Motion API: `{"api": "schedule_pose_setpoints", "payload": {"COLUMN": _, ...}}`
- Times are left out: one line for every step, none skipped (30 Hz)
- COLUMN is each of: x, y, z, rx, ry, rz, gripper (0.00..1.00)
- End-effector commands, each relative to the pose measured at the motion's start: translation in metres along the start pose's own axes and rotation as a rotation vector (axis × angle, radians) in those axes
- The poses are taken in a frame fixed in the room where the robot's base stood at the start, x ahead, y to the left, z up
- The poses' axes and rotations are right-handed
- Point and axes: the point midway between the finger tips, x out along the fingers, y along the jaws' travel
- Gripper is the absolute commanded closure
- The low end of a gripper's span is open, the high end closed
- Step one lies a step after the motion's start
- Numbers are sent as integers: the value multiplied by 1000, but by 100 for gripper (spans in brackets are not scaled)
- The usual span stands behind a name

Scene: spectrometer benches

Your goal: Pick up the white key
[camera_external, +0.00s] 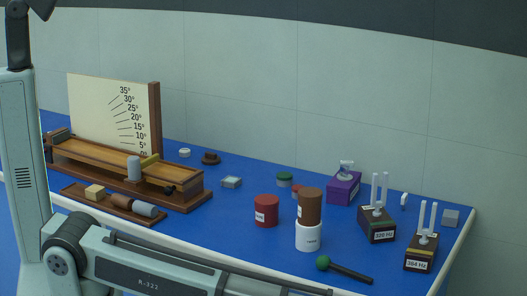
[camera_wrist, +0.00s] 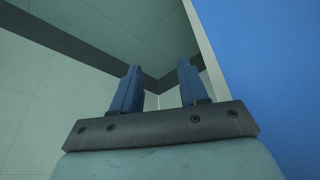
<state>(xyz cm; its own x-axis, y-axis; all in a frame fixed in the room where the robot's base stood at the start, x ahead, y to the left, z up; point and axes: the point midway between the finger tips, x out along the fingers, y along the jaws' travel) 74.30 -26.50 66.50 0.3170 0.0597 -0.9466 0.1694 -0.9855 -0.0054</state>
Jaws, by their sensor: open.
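In the external view, a small upright white piece (camera_external: 404,201) stands at the right of the blue table, between two tuning forks on dark boxes. It may be the white key, but it is too small to tell. My gripper (camera_wrist: 160,66) shows in the wrist view with its two blue fingers apart and nothing between them. It faces the walls and a strip of blue, far from any object. The gripper itself is not visible in the external view, where my arm runs along the bottom edge.
Tuning fork boxes (camera_external: 381,225) and (camera_external: 420,252) flank the white piece. A wooden ramp (camera_external: 128,172) occupies the left.

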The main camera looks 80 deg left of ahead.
Motion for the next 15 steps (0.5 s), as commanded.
{"api": "schedule_pose_setpoints", "payload": {"x": -15, "y": 20, "z": -20, "rx": -8, "ry": 32, "rz": 17, "gripper": 56}}
{"api": "schedule_pose_setpoints", "payload": {"x": -24, "y": 29, "z": -28, "rx": -13, "ry": 48, "rz": 24, "gripper": 56}}
{"api": "schedule_pose_setpoints", "payload": {"x": -36, "y": 41, "z": -40, "rx": -21, "ry": 70, "rz": 35, "gripper": 56}}
{"api": "schedule_pose_setpoints", "payload": {"x": -45, "y": 50, "z": -49, "rx": -26, "ry": 86, "rz": 42, "gripper": 56}}
{"api": "schedule_pose_setpoints", "payload": {"x": -54, "y": 58, "z": -58, "rx": -32, "ry": 102, "rz": 49, "gripper": 56}}
{"api": "schedule_pose_setpoints", "payload": {"x": -67, "y": 68, "z": -70, "rx": -41, "ry": 122, "rz": 58, "gripper": 56}}
{"api": "schedule_pose_setpoints", "payload": {"x": -77, "y": 75, "z": -79, "rx": -47, "ry": 137, "rz": 65, "gripper": 56}}
{"api": "schedule_pose_setpoints", "payload": {"x": -86, "y": 82, "z": -88, "rx": -52, "ry": 151, "rz": 71, "gripper": 56}}
{"api": "schedule_pose_setpoints", "payload": {"x": -100, "y": 90, "z": -100, "rx": -61, "ry": 170, "rz": 77, "gripper": 56}}
{"api": "schedule_pose_setpoints", "payload": {"x": -109, "y": 95, "z": -109, "rx": -67, "ry": 182, "rz": 81, "gripper": 56}}
{"api": "schedule_pose_setpoints", "payload": {"x": -118, "y": 100, "z": -119, "rx": -73, "ry": 194, "rz": 85, "gripper": 56}}
{"api": "schedule_pose_setpoints", "payload": {"x": -130, "y": 104, "z": -130, "rx": -82, "ry": 207, "rz": 88, "gripper": 56}}
{"api": "schedule_pose_setpoints", "payload": {"x": -138, "y": 107, "z": -139, "rx": -89, "ry": 217, "rz": 89, "gripper": 56}}
{"api": "schedule_pose_setpoints", "payload": {"x": -146, "y": 108, "z": -148, "rx": -96, "ry": 225, "rz": 89, "gripper": 56}}
{"api": "schedule_pose_setpoints", "payload": {"x": -156, "y": 110, "z": -161, "rx": -106, "ry": 236, "rz": 89, "gripper": 56}}
